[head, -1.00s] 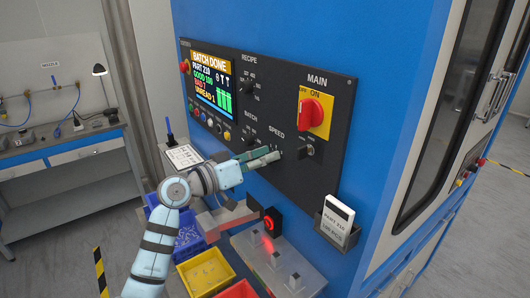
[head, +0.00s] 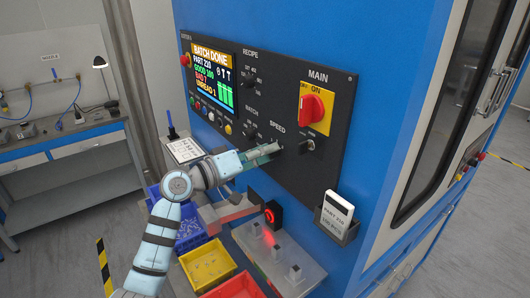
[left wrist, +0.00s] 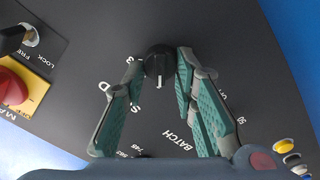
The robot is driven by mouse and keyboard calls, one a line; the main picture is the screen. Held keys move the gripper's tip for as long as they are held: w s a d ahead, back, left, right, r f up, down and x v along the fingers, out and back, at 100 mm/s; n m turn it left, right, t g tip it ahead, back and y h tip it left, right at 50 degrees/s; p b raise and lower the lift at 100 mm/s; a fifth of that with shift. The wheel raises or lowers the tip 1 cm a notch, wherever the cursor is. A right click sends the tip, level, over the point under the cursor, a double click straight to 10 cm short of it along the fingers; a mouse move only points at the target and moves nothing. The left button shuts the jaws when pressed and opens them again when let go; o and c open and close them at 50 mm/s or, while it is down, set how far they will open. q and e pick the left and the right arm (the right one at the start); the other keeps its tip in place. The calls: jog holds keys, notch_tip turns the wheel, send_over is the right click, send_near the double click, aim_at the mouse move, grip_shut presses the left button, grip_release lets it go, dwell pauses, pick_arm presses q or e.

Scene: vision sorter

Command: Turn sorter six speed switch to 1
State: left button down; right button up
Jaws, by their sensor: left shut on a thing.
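The sorter's black control panel (head: 215,150) is on the blue cabinet. Its SPEED label (head: 277,127) shows just above my left gripper (head: 279,148), which reaches the panel there. In the left wrist view the speed switch (left wrist: 158,62) is a round black knob with a white pointer mark, between the fingertips of my left gripper (left wrist: 161,60). The gripper is shut on it. The mark points down in that picture; the position numbers around the knob are mostly hidden by the fingers. My right gripper is not in view.
The BATCH knob (head: 251,130) is left of my gripper, and a key switch (head: 308,144) is close on the right. The red main switch (head: 312,108) is above right. A card holder (head: 338,227) sticks out lower right. Yellow (head: 208,266) and blue bins stand below.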

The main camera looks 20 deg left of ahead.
pick_arm(q)
jog(key=shift+r, duration=0.1)
jog(key=c, duration=1.4)
grip_release()
jog(key=shift+o, duration=0.2)
jog(key=v, duration=1.2)
